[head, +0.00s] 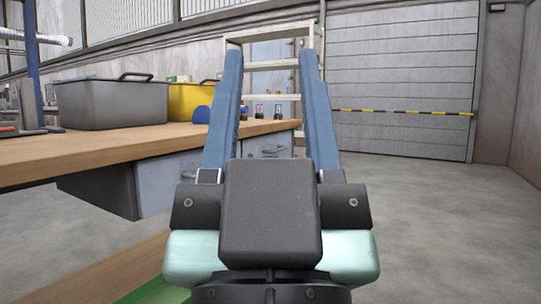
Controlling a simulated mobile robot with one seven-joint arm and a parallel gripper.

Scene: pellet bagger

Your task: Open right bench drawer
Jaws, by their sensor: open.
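The wooden workbench (80,152) runs along the left. Under its top is a grey drawer unit (160,184), partly hidden behind my left finger. Another grey drawer front (265,142) with a small handle (272,152) shows farther off, between my fingers. It looks flush under the bench top, though its edges are partly covered. My gripper (271,55) is open and empty, its two long blue fingers pointing forward and up in the picture. No contact with a drawer or handle can be seen.
A grey bin (112,105) and a yellow bin (190,100) stand on the bench, with small bottles (268,111) near its far end. A pale ladder-like frame (272,67) stands behind. The floor (425,215) to the right is clear up to the shutter door (405,80).

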